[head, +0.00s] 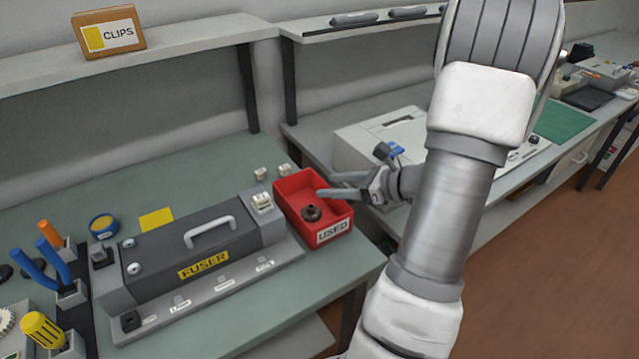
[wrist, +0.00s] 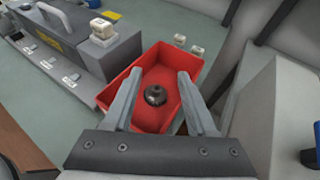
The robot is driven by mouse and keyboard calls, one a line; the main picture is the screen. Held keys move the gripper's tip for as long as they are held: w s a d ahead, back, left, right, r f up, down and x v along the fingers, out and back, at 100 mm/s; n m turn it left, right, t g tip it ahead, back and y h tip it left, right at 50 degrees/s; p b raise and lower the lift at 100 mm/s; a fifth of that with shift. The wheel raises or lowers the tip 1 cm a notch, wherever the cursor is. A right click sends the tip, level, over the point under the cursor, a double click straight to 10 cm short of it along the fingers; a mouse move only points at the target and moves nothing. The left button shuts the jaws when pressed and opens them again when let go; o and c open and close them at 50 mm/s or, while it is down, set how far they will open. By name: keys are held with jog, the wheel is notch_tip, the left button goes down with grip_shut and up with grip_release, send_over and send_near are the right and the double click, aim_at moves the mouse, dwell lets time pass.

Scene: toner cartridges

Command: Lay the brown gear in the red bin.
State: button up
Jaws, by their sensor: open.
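The brown gear (head: 311,213) lies in the red bin (head: 334,230), which carries a "USED" label on its front. The gear is dark brown and rests on the bin floor, clear of the fingers. In the wrist view the gear (wrist: 155,95) sits inside the bin (wrist: 190,75), between and beyond my fingertips. My gripper (head: 325,185) is open and empty, over the right side of the bin. In the wrist view both fingers of my gripper (wrist: 158,85) stand apart with nothing held between them.
A grey fuser unit (head: 205,255) with a handle stands left of the bin. Small beige pieces (head: 272,172) sit behind the bin. A pale printer (head: 385,135) stands to the right. A shelf with a clips box (head: 108,33) runs above the bench.

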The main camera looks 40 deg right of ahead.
jog(key=p+v, duration=0.1)
jog(key=v, duration=1.1)
jog(key=shift+s, duration=0.2)
jog(key=shift+d, duration=0.1)
